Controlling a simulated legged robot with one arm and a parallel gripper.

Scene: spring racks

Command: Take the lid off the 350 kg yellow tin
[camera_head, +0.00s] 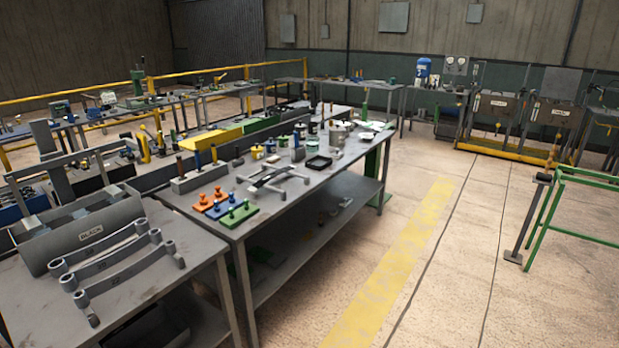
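On the long grey workbench (300,205) in the middle of the view stands a group of small tins. A yellow tin (257,152) is at the left of this group, with a dark top that may be its lid. Another small tin with blue and yellow on it (270,146) stands just behind it to the right. The tins are too small here to read any 350 kg marking. My gripper does not show in this view.
Orange, blue and green plates with pegs (222,206) lie at the bench's near end. A grey linkage (270,184) and a black tray (318,163) lie nearer than the tins. Floor with a yellow stripe (400,260) is open to the right. A green frame (585,236) stands far right.

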